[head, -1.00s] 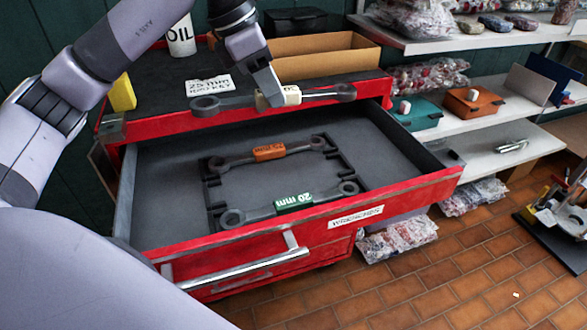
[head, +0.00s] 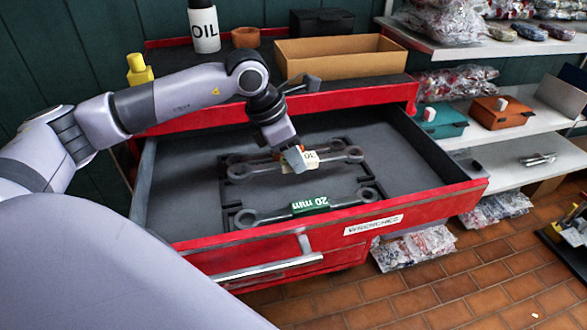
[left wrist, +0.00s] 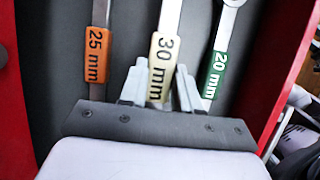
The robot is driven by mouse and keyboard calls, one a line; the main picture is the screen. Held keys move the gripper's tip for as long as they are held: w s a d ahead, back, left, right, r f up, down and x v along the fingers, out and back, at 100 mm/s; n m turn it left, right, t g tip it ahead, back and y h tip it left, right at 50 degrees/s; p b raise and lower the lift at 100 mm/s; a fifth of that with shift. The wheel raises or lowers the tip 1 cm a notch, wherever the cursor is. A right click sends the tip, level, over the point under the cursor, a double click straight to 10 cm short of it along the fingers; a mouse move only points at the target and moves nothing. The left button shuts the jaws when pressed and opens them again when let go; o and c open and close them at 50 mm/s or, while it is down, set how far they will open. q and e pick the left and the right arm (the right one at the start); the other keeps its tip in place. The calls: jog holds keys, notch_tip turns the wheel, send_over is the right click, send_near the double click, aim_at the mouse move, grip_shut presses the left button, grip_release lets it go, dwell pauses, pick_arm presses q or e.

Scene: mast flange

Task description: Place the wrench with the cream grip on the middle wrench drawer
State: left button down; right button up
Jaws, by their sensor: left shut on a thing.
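The wrench with the cream 30 mm grip (head: 312,159) is held by my left gripper (head: 297,158) within the open drawer (head: 185,190). It also shows in the left wrist view (left wrist: 163,65), gripped between both fingers. In the head view it partly covers the orange-grip wrench (head: 236,160). The left wrist view shows it between the orange 25 mm grip (left wrist: 97,55) and the green 20 mm grip (left wrist: 216,75). The green-grip wrench (head: 312,205) lies nearer the drawer front. I cannot tell whether the cream wrench touches the dark holder beneath. My right gripper is out of view.
The red drawer front (head: 420,206) carries a wrenches label and a metal handle (head: 268,266). On the cabinet top stand an oil bottle (head: 203,28), a yellow bottle (head: 138,70) and an open cardboard box (head: 340,58). Shelves (head: 510,165) stand to the right.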

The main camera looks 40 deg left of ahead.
pick_arm(q)
jog(key=shift+f, duration=2)
jog(key=shift+f, duration=0.2)
jog(key=c, duration=0.8)
grip_release()
jog(key=shift+r, duration=0.1)
jog(key=shift+r, duration=0.25)
jog(key=v, duration=1.1)
jog(key=shift+s+a+r, duration=0.1)
jog(key=shift+a+r, duration=0.05)
jog(key=shift+r, duration=0.2)
